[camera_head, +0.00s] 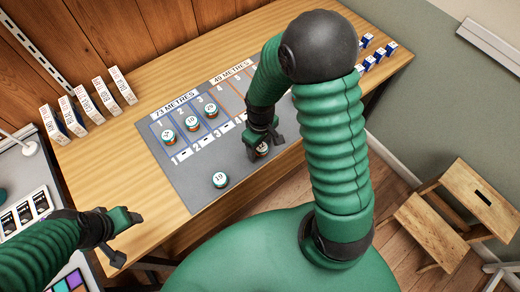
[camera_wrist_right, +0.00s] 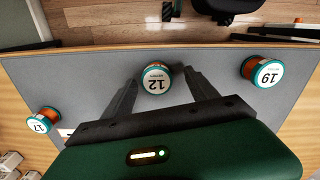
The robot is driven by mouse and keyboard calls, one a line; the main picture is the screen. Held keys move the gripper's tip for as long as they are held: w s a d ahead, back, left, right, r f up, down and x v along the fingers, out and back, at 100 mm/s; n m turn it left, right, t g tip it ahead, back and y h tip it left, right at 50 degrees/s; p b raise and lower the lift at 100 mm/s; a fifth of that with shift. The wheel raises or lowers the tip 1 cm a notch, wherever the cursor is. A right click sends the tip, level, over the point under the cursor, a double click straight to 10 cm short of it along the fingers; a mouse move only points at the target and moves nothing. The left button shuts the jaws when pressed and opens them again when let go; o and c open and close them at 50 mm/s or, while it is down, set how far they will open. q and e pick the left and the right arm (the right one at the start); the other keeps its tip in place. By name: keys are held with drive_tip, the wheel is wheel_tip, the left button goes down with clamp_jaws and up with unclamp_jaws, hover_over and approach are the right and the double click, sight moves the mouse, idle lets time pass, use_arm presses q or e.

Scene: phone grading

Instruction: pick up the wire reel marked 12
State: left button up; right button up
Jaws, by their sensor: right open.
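The wire reel marked 12 (camera_wrist_right: 155,79) stands upright on the grey mat, its white label up, with a teal rim and copper-coloured wire. In the head view the reel (camera_head: 262,149) is partly covered by my right gripper (camera_head: 265,139). In the wrist view the right gripper (camera_wrist_right: 160,82) is open, with one finger on each side of the reel; I cannot tell whether they touch it. My left gripper (camera_head: 126,238) is open and empty at the lower left, well away from the reel.
The reel marked 19 (camera_head: 219,180) stands left of the right gripper; the reel marked 17 (camera_wrist_right: 42,121) shows only in the wrist view. Several reels, including one (camera_head: 191,121), sit in the mat's "23 metres" grid. White boxes (camera_head: 83,105) line the table's left side.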

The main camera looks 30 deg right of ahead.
drive_tip(key=shift+d+f, duration=0.15)
drive_tip(key=shift+f, duration=0.65)
drive_tip(key=shift+w+d+f, duration=0.15)
drive_tip(key=shift+d+f, duration=0.1)
drive_tip(key=shift+a+r, duration=0.15)
drive_tip(key=shift+a, duration=0.1)
drive_tip(key=c, duration=1.4)
drive_tip(key=shift+d, duration=0.15)
drive_tip(key=shift+c, duration=0.2)
